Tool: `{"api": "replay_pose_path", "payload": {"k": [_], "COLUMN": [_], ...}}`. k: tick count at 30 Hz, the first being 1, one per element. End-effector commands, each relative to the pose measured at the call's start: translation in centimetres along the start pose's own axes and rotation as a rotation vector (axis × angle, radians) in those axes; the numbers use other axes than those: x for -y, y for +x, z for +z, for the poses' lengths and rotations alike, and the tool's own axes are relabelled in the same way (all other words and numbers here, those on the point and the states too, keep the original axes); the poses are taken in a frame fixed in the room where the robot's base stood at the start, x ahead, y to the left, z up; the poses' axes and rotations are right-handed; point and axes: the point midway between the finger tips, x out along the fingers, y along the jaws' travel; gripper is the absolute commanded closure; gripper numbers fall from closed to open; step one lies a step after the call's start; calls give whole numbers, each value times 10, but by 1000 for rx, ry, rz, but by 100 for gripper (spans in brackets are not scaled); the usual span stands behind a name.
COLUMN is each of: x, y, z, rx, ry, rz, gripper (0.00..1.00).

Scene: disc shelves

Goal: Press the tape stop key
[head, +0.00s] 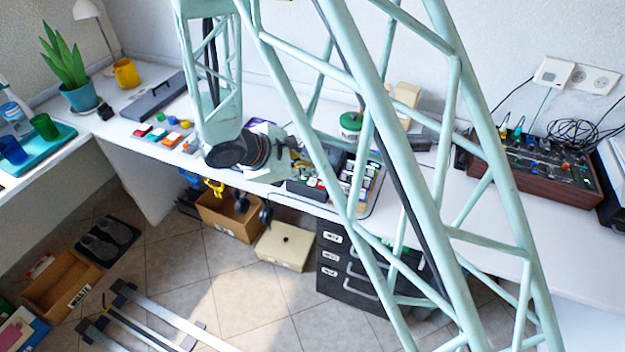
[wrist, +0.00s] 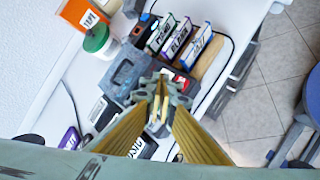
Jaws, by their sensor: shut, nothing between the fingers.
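A dark grey-blue tape machine (head: 338,163) sits on the white desk, partly hidden behind my gripper and arm. In the wrist view, its grey body (wrist: 124,74) lies just beyond my gripper, with a dark part bearing a red patch (wrist: 184,82) to the right. The tape stop key cannot be picked out; the fingers cover part of the machine. My gripper (wrist: 160,88) is shut and empty, its ochre fingers converging over the machine's near side. In the head view, my gripper (head: 288,160) is at the machine's left end. Contact with any key cannot be told.
Several labelled cassettes (wrist: 180,40) stand beside the machine. A green-lidded jar (head: 351,124) is behind it. A brown panel with cables (head: 540,165) is farther right. Small coloured blocks (head: 165,130) lie left. A black drawer unit (head: 335,268) stands under the desk.

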Motion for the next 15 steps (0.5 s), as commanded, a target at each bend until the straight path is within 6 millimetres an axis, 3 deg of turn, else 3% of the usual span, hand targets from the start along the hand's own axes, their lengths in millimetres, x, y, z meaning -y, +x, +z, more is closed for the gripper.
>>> {"api": "replay_pose_path", "payload": {"k": [15], "x": [-16], "y": [-22], "z": [16], "rx": [0], "ry": [1], "rz": [0], "gripper": [100]}}
